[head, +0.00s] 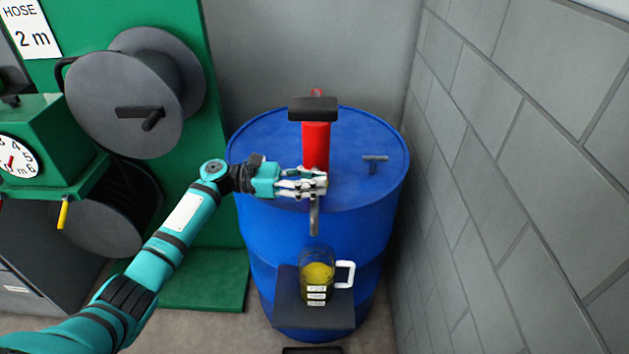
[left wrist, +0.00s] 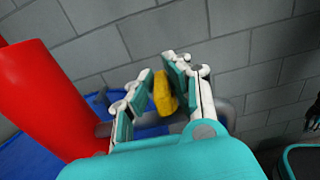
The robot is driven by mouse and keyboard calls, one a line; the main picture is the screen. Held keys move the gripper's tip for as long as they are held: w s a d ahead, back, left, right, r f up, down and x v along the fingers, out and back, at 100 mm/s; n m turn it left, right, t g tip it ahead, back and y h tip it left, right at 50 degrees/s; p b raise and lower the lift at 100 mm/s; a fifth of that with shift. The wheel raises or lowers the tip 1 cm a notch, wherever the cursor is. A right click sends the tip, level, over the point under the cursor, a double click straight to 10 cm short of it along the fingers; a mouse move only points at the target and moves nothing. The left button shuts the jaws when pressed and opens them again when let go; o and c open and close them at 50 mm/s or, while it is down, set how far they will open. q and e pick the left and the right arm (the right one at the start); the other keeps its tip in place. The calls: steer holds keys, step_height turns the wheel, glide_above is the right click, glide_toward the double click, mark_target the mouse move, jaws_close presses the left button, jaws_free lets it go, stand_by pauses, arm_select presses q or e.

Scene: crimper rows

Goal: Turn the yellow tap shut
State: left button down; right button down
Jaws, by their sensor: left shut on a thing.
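The yellow tap handle (left wrist: 162,94) shows in the left wrist view between the fingers of my left gripper (left wrist: 155,86). In the head view my left gripper (head: 314,183) is shut on it in front of the red pump and hides it. A grey spout (head: 314,217) points down just below the gripper. A clear jug (head: 318,262) with a white handle holds yellow liquid and stands under the spout. I cannot tell whether liquid is flowing.
The red pump body (head: 316,148) stands on a blue drum (head: 260,150), with a small grey fitting (head: 375,160) to its right. The jug rests on a dark shelf (head: 340,314). A grey block wall (head: 520,180) is close on the right. A hose reel (head: 110,95) is at left.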

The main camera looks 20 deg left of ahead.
arm_select(q)
steer(key=c, duration=1.3)
jaws_free()
steer(key=v, duration=1.2)
